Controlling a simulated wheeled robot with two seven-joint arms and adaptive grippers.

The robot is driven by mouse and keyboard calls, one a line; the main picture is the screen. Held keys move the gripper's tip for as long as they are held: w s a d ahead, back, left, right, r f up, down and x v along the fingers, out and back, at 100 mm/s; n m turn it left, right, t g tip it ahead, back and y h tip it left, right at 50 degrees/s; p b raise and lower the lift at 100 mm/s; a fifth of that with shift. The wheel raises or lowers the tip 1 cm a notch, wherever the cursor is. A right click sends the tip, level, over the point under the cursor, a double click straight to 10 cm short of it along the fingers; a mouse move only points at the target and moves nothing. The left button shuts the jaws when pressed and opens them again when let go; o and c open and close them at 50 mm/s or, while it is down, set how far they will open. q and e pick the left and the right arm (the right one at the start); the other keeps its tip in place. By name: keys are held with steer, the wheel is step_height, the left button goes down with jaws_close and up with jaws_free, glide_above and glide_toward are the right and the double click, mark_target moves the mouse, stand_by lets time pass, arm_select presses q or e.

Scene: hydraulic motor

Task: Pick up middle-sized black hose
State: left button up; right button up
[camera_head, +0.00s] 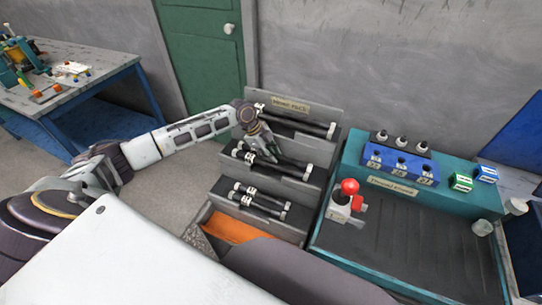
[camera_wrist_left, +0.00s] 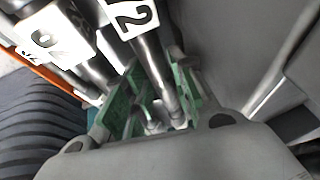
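The hose rack (camera_head: 318,180) has stepped tiers holding black hoses with white labelled ends. The middle-sized black hoses (camera_head: 285,166) lie in the middle tier, partly hidden by my left gripper (camera_head: 264,148). This gripper reaches down over that tier from the left. In the left wrist view, its green-padded fingers (camera_wrist_left: 160,108) are spread apart, with one black hose (camera_wrist_left: 153,60) running between them in the picture. That hose carries a white label with a black "2". I see no clear contact between pads and hose. My right gripper is not in view.
Longer hoses (camera_head: 300,126) lie in the top tier and shorter ones (camera_head: 262,201) in the bottom tier. A teal bench (camera_head: 410,215) with a red-knobbed device (camera_head: 347,199) and a blue block (camera_head: 400,165) stands at the right. A blue-framed worktable (camera_head: 85,88) stands at the far left.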

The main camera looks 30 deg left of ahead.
arm_select(q)
jaws_close()
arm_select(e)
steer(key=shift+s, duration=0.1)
arm_select(q)
steer(key=shift+r, duration=0.1)
steer(key=shift+r, duration=0.75)
step_height(320, 180, up, 16)
steer(key=p, duration=0.1)
steer(key=shift+r+p, duration=0.2)
steer(key=shift+p, duration=0.1)
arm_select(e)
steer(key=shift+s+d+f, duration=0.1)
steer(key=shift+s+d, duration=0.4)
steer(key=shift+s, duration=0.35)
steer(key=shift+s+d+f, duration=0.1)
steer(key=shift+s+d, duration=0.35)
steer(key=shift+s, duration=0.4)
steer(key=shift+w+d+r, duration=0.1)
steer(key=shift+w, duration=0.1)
